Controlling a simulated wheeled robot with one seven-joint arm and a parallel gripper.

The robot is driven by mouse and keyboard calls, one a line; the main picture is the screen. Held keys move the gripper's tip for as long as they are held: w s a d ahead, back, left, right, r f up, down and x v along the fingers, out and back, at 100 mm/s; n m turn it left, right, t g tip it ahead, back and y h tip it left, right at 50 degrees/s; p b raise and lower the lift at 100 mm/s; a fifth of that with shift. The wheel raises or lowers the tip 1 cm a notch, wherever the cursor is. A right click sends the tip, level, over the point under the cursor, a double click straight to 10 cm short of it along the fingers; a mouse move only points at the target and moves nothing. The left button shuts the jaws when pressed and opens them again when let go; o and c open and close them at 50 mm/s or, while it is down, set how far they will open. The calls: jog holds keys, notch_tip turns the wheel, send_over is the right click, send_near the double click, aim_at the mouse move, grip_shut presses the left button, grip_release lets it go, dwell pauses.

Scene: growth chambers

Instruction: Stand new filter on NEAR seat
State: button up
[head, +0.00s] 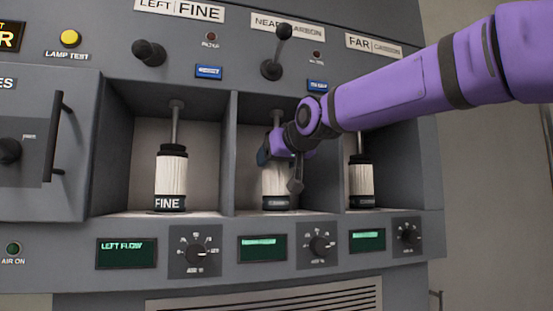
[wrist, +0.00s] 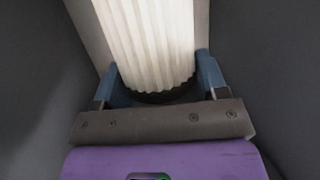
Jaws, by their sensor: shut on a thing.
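A white pleated filter (head: 275,181) with a dark base band stands upright in the middle bay, under the NEAR CARBON label (head: 288,27). My gripper (head: 272,150) is at its upper part, reaching in from the right, and is shut on it. In the wrist view the pleated filter (wrist: 147,45) fills the space between the two blue fingers (wrist: 162,88), with its dark end at the gripper. The filter's base is at the bay floor; I cannot tell whether it rests fully on the seat, which is hidden beneath it.
The left bay holds a filter marked FINE (head: 171,180), the right bay another filter (head: 361,182). Divider walls (head: 233,150) stand close on both sides of the middle bay. A lever (head: 276,55) sits above it. Displays and knobs (head: 320,245) line the panel below.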

jog(key=o, duration=1.4)
jog(key=shift+s+d+r, duration=0.1)
jog(key=shift+r, duration=0.05)
jog(key=v, duration=1.1)
jog(key=shift+s+d+r, duration=0.1)
jog(key=shift+s+d, duration=0.05)
jog(key=shift+s, duration=0.15)
jog(key=shift+d, duration=0.1)
